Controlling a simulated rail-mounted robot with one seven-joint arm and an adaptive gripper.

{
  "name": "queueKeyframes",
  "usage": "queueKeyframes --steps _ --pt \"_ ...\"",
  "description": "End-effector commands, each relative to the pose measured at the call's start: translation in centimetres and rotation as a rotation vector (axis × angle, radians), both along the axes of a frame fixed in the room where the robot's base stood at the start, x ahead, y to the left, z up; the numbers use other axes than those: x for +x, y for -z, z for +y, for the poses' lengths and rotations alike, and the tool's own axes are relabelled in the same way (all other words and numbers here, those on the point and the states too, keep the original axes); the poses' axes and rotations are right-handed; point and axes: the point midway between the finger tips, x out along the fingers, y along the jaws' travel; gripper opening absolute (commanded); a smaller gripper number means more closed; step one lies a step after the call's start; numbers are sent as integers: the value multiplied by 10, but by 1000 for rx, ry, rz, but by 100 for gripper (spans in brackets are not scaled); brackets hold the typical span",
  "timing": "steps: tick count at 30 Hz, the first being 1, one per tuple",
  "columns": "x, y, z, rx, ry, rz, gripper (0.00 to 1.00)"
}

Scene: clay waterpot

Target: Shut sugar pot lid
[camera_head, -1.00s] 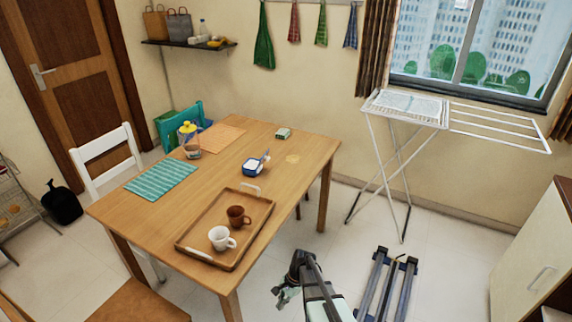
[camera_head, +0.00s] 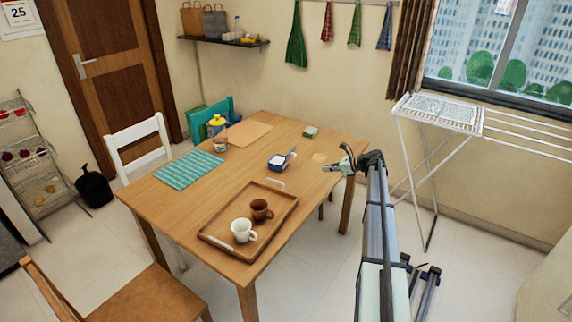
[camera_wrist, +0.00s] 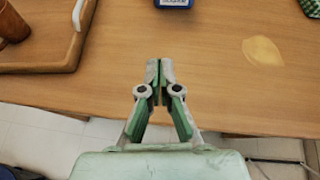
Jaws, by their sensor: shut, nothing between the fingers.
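The sugar pot appears to be the small blue pot (camera_head: 278,163) near the middle of the wooden table, with white showing at its top. A blue piece, apparently its lid, stands tilted up at its right side (camera_head: 290,154). In the wrist view only the lower blue part of the pot (camera_wrist: 174,4) shows at the top edge; its upper part and lid are out of that frame. My gripper (camera_head: 327,168) is at the table's right edge, to the right of the pot and apart from it. In the wrist view its fingers (camera_wrist: 160,68) are shut and empty.
A wooden tray (camera_head: 216,240) with a white cup (camera_head: 241,230) and a brown cup (camera_head: 261,209) lies in front of the pot. Table between my gripper and the pot is clear.

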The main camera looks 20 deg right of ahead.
Motion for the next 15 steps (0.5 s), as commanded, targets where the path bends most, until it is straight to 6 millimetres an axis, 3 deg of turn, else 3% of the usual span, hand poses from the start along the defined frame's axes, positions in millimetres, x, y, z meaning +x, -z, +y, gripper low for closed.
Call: queueKeyframes --steps 1,5,15 --pt "11 -7 -18 28 24 -11 0" --pt "18 -22 -32 69 54 -26 0" --pt "47 -9 -6 72 53 -25 0"
